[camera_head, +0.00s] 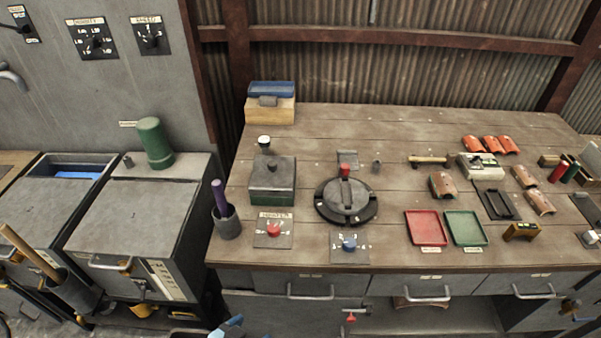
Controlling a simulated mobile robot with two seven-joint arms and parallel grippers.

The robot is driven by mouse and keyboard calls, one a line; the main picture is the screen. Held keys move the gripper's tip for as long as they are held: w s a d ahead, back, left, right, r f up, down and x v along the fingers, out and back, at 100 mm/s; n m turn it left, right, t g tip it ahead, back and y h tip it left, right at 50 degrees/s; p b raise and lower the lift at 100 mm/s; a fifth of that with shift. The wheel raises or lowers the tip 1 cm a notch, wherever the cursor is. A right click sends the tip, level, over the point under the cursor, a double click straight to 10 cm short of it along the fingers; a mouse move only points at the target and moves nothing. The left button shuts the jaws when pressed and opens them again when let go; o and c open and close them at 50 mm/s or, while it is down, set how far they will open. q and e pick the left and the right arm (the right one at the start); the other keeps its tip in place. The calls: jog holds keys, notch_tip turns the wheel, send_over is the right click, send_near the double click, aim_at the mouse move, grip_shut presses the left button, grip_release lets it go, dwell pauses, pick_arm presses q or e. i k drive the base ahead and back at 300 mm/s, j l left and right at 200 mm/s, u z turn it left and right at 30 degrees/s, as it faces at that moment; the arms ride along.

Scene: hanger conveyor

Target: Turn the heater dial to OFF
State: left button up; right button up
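The heater dial (274,230) is a red knob on a dark square plate (287,241) at the front left of the wooden workbench. The plate has a pale label reading HEATER along its top. Small marks surround the knob, but they are too small to read for certain, and I cannot tell which one the knob points to. Neither of my grippers can be made out in the head view. A small blue and pale part (228,328) shows at the bottom edge, and I cannot tell what it is. Nothing touches the dial.
A blue dial (349,244) sits to the right. Behind the heater dial is a grey-green box (272,180); a round black device (346,201) stands behind the blue dial. A cup (228,226) with a purple-handled tool stands left. Red (426,228) and green trays (466,229) lie right.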

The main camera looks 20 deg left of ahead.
aim_at(273, 230)
jog(key=u, duration=0.4)
jog(key=k+j+u, duration=0.1)
jog(key=u, duration=0.25)
jog(key=j+u, duration=0.2)
jog(key=u, duration=0.2)
jog(key=k+j+u, duration=0.1)
jog(key=u, duration=0.3)
